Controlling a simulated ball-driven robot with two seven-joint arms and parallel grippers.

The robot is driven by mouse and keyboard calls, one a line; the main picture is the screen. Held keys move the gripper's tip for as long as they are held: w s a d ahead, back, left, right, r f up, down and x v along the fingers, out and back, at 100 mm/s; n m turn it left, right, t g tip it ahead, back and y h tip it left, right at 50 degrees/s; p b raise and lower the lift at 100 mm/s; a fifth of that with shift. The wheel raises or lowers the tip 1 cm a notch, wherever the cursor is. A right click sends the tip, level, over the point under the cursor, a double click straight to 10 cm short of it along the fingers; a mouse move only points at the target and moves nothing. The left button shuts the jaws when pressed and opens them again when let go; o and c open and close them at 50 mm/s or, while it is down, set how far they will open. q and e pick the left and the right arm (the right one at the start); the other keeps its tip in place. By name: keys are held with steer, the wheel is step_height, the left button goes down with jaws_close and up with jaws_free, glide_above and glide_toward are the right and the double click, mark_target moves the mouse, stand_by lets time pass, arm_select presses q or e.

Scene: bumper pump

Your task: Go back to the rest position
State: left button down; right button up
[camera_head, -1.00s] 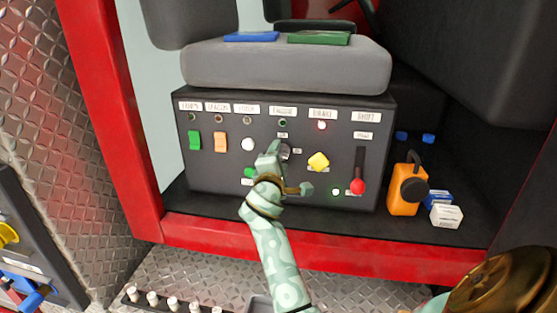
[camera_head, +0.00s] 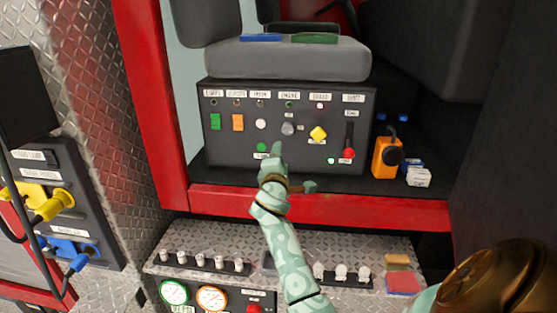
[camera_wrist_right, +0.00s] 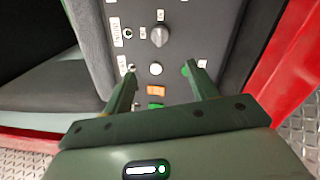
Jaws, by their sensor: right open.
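My right gripper (camera_head: 293,168) is open and empty, in front of the lower edge of the dark control panel (camera_head: 225,165). In the right wrist view its two fingers (camera_wrist_right: 161,72) point at the panel, with a white button (camera_wrist_right: 155,69) seen between them. A grey knob (camera_head: 288,128), a yellow knob (camera_head: 318,133) and a red-tipped lever (camera_head: 349,152) are on the panel. A green switch (camera_head: 215,122) and an orange switch (camera_head: 238,122) are at its left. A green button (camera_head: 262,147) shows beside the gripper. My left gripper is not in view.
A red sill (camera_head: 400,210) runs below the panel. An orange device (camera_head: 385,158) and a small white box (camera_head: 419,177) stand to the right. A lower ledge (camera_head: 200,235) carries several white-topped levers. Yellow and blue hose fittings (camera_head: 50,203) stick out at the left.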

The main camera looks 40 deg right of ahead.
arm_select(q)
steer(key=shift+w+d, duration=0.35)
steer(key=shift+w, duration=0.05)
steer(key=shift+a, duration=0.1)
